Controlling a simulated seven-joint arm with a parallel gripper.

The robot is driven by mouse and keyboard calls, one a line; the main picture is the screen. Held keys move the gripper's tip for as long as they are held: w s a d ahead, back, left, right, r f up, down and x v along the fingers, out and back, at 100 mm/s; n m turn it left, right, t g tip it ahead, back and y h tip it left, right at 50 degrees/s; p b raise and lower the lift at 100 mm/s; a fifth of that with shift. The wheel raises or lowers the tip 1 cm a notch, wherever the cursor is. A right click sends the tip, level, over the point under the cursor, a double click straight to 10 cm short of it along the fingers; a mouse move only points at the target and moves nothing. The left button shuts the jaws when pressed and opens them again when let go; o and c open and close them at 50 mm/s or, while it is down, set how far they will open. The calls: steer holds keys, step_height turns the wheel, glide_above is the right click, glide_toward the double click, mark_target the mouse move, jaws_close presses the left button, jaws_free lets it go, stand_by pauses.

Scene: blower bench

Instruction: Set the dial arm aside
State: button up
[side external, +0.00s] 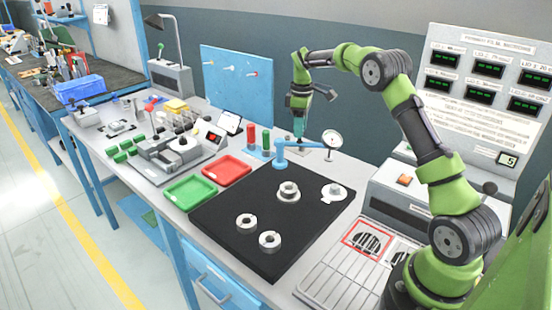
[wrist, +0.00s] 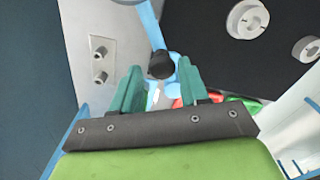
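The dial arm (side external: 300,145) is a light blue bar on an upright blue post at the back edge of the black mat. A round white dial (side external: 332,139) sits at its right end. My gripper (side external: 299,136) points down just above or behind the bar in the side view. In the wrist view its two teal fingers (wrist: 160,72) are spread apart, with nothing clamped. A black knob (wrist: 161,64) and the blue dial arm (wrist: 150,25) show between and beyond the fingertips. I cannot tell whether the fingers touch the arm.
The black mat (side external: 235,207) carries several metal rings, including a stacked one (side external: 288,192) and a flat notched piece (side external: 334,193). Red (side external: 227,170) and green (side external: 190,191) trays lie left of it. Red and green cylinders (side external: 252,137) stand close behind. A grey console (side external: 480,90) stands right.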

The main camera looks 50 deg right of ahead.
steer(key=shift+o, duration=1)
step_height(320, 180, up, 12)
